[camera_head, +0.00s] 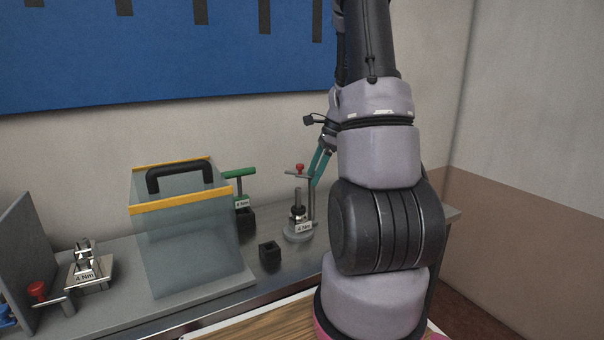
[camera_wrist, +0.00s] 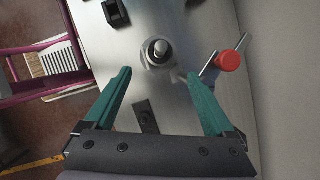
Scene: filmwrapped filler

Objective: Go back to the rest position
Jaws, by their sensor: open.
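My gripper (camera_wrist: 158,88) is open and empty in the wrist view, its two green fingers spread apart above the metal bench. A metal stand with an upright pin (camera_wrist: 158,52) is just beyond the fingertips, roughly between them in the picture. A red knob (camera_wrist: 229,61) on a metal arm is beside the right finger. My arm hides part of the gripper.
A clear box with yellow edges and a black handle (camera_head: 180,175) stands on the metal bench (camera_head: 205,315). A small black block (camera_head: 269,254) lies between it and the stand. A green-handled tool (camera_head: 240,176) is behind. Another fixture (camera_head: 88,268) and red knob (camera_head: 38,289) are at left.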

